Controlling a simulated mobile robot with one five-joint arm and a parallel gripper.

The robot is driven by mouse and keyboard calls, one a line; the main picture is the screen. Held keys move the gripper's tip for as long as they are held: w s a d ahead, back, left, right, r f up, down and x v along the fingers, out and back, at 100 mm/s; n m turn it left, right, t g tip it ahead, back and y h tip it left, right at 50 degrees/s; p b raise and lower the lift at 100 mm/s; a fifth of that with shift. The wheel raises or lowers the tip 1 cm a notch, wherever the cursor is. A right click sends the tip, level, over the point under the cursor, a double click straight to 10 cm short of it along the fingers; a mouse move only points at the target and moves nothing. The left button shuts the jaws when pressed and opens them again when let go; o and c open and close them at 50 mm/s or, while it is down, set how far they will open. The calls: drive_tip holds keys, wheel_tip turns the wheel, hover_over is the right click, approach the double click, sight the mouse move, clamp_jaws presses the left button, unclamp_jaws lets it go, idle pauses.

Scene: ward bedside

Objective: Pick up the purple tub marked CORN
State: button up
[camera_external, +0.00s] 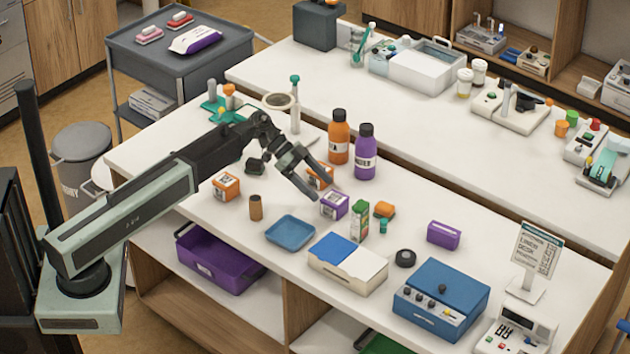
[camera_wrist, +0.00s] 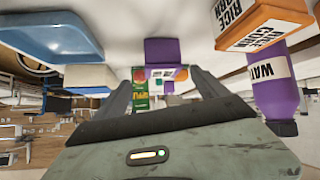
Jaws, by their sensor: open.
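A purple tub with a white label (camera_external: 334,205) stands on the white counter, just past my gripper's fingertips; its lettering is too small to read. In the wrist view, which looks upside down, the purple tub (camera_wrist: 163,50) lies ahead between the fingers. My gripper (camera_external: 319,186) is open and empty, its fingers spread in the wrist view (camera_wrist: 162,80). I cannot tell whether a finger touches the tub. An orange tub (camera_external: 320,176) stands close behind the fingers; it shows large in the wrist view (camera_wrist: 262,27), with RICE and CORN legible on its labels.
A green carton (camera_external: 359,222) stands just right of the purple tub. Orange (camera_external: 339,138) and purple (camera_external: 365,153) bottles stand behind. A plain purple box (camera_external: 443,235) lies right.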

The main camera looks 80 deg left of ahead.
sight(343, 208)
drive_tip(key=f, duration=0.1)
drive_tip(key=f+h+b, duration=0.1)
drive_tip(key=w+a+f+m+b, duration=0.1)
drive_tip(key=shift+t, duration=0.4)
drive_tip(key=shift+w+d+m+h+b, duration=0.15)
drive_tip(key=shift+w+m+h+b, duration=0.15)
drive_tip(key=shift+m+h+b, duration=0.5)
drive_tip(key=shift+w+r+b, duration=0.1)
drive_tip(key=shift+r+b, duration=0.05)
drive_tip(key=shift+b, duration=0.45)
drive_tip(key=shift+d+r+m+t+h, duration=0.15)
drive_tip(key=shift+r+m+t+h, duration=0.15)
drive_tip(key=shift+r+m+h, duration=0.15)
drive_tip(key=b+x, duration=0.1)
drive_tip(key=x, duration=0.1)
drive_tip(key=b+x, duration=0.1)
drive_tip(key=x, duration=0.2)
drive_tip(key=b+x, duration=0.1)
drive_tip(key=x, duration=0.2)
drive_tip(key=shift+s+f, duration=0.25)
drive_tip(key=shift+r, duration=0.1)
drive_tip(key=c, duration=1.6)
wheel_tip(343, 208, up, 10)
drive_tip(key=p, duration=1)
drive_tip(key=shift+r, duration=0.15)
drive_tip(key=shift+c, duration=0.2)
